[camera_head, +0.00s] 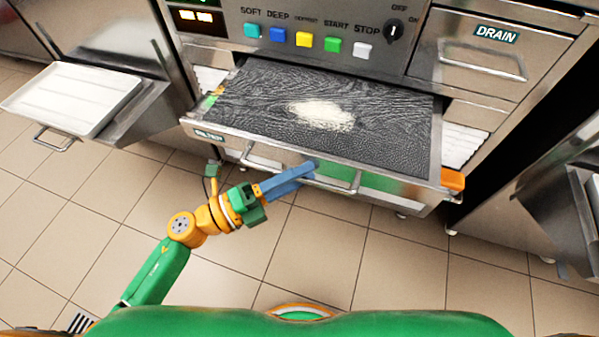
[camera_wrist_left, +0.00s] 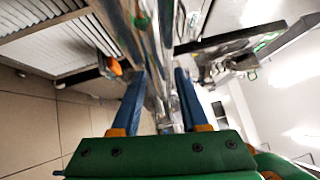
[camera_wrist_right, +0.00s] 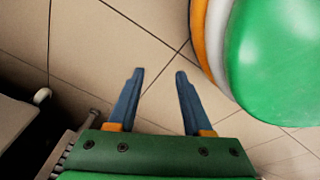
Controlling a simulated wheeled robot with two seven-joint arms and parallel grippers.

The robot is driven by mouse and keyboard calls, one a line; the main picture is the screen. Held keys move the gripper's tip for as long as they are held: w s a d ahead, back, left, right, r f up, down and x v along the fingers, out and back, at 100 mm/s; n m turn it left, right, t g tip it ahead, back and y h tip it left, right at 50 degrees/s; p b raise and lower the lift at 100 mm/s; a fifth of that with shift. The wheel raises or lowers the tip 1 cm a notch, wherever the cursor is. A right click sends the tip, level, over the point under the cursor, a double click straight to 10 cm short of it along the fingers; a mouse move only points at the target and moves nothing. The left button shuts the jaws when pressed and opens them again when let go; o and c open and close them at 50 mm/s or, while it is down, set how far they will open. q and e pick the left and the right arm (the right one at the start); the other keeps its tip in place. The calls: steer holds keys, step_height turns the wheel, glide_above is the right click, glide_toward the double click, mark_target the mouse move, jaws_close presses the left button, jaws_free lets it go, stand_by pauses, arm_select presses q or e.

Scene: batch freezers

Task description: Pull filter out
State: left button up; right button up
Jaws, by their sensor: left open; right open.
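The filter drawer (camera_head: 318,165) stands out from the front of the machine, with a FILTER label at its left end. Its dark, crinkled filter surface (camera_head: 390,125) carries a patch of white powder or frost (camera_head: 322,115). A metal bar handle (camera_head: 265,163) runs along the drawer front. My left gripper (camera_head: 310,170) is at the middle of this handle. In the left wrist view its open blue fingers (camera_wrist_left: 160,90) straddle shiny metal of the drawer front; contact cannot be told. My right gripper (camera_wrist_right: 158,75) is open and empty above floor tiles, beside my green body.
Colored buttons (camera_head: 303,40) and a black knob (camera_head: 394,30) sit above the drawer. A DRAIN drawer (camera_head: 470,65) is at upper right. A white tray (camera_head: 75,97) juts out at left, another unit (camera_head: 585,200) at right. Tiled floor (camera_head: 330,260) before the drawer is clear.

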arm_select(q)
steer(key=shift+s+a+f, duration=0.15)
steer(key=shift+a, duration=0.15)
steer(key=v, duration=0.6)
steer(key=shift+a+b, duration=0.2)
steer(key=shift+b, duration=0.2)
arm_select(e)
steer(key=shift+w+a+f, duration=0.2)
steer(key=shift+w+a, duration=0.1)
steer(key=shift+w, duration=0.15)
